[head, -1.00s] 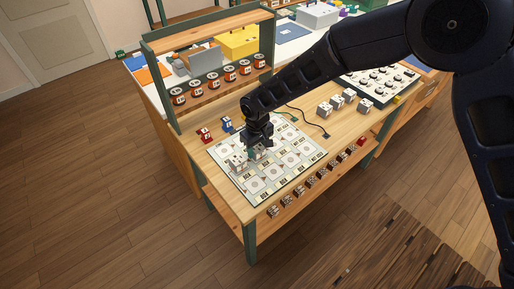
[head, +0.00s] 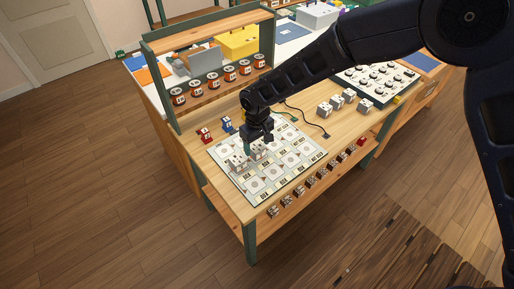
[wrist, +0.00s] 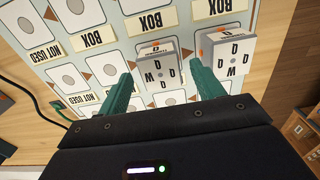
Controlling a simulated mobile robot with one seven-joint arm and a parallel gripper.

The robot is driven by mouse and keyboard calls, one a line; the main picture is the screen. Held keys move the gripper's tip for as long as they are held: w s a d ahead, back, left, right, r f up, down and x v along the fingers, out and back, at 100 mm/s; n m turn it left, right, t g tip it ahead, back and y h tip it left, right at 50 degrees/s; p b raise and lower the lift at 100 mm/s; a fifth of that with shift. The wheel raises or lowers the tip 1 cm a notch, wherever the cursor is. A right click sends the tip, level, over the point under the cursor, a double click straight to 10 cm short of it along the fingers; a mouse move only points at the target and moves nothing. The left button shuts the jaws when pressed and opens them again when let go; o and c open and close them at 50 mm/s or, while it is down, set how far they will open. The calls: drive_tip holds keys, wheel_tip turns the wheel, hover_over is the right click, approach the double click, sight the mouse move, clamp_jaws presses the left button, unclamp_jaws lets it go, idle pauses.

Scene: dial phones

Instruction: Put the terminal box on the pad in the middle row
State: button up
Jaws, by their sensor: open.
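A white terminal box (wrist: 158,60) with dark letters and an orange mark stands on the board between my fingertips in the wrist view. It also shows just below my gripper in the head view (head: 258,149). My gripper (wrist: 163,67) is open, one green finger on each side of this box. Contact with the box cannot be told. A second similar box (wrist: 226,55) stands to the right of the right finger; in the head view it is the left one (head: 238,162). The pale board (head: 262,190) carries rows of pads with round marks, such as this pad (wrist: 68,76).
Red and blue small parts (head: 226,124) lie behind the board. Several white boxes (head: 337,104) and a dark-edged tray (head: 385,78) are to the right. A cable (head: 312,122) lies on the wooden bench. A rack of orange spools (head: 213,79) stands behind.

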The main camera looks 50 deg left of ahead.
sight(257, 147)
wheel_tip(257, 147, up, 10)
drive_tip(key=shift+f, duration=0.15)
idle(0.3)
